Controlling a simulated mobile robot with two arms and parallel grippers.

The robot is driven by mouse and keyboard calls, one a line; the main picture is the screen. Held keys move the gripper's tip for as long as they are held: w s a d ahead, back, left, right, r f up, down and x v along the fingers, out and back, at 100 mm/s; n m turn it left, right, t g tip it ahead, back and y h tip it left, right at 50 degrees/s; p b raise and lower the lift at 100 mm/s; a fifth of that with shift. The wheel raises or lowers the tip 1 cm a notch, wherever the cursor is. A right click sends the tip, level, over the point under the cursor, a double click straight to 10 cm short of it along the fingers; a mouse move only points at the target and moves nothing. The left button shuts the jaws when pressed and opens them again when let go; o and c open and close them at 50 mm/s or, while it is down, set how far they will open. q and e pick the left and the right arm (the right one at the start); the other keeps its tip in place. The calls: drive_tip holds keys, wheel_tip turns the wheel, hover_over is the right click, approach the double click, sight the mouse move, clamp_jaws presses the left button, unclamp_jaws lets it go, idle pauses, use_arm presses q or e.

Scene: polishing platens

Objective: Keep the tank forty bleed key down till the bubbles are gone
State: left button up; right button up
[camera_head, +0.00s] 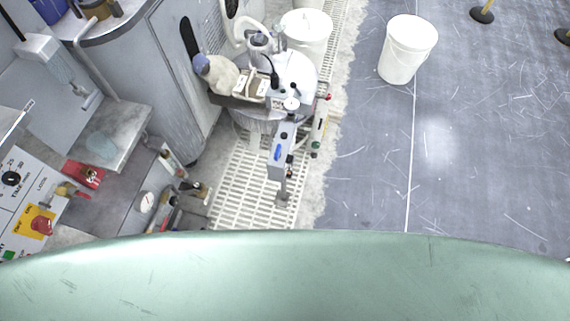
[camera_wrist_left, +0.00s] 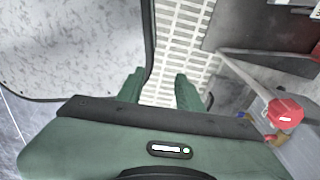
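My left gripper (camera_wrist_left: 160,90) shows in the left wrist view. Its two green fingers stand apart with white slatted grating seen between them, and nothing is held. In the head view neither gripper shows. I cannot pick out a bleed key marked forty, and no bubbles can be made out. A red knob on a brass-coloured fitting (camera_wrist_left: 284,113) sits right of the left gripper, apart from the fingers.
A control panel (camera_head: 22,190) with a red button (camera_head: 41,226) on yellow is at the left. A grey unit with a blue label (camera_head: 278,153) stands over white grating (camera_head: 235,190). A white bucket (camera_head: 407,50) stands on open blue-grey floor (camera_head: 480,140). A pale speckled surface (camera_wrist_left: 70,45) lies left of the fingers.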

use_arm(q)
drive_tip(key=shift+c, duration=0.3)
clamp_jaws()
idle(1.4)
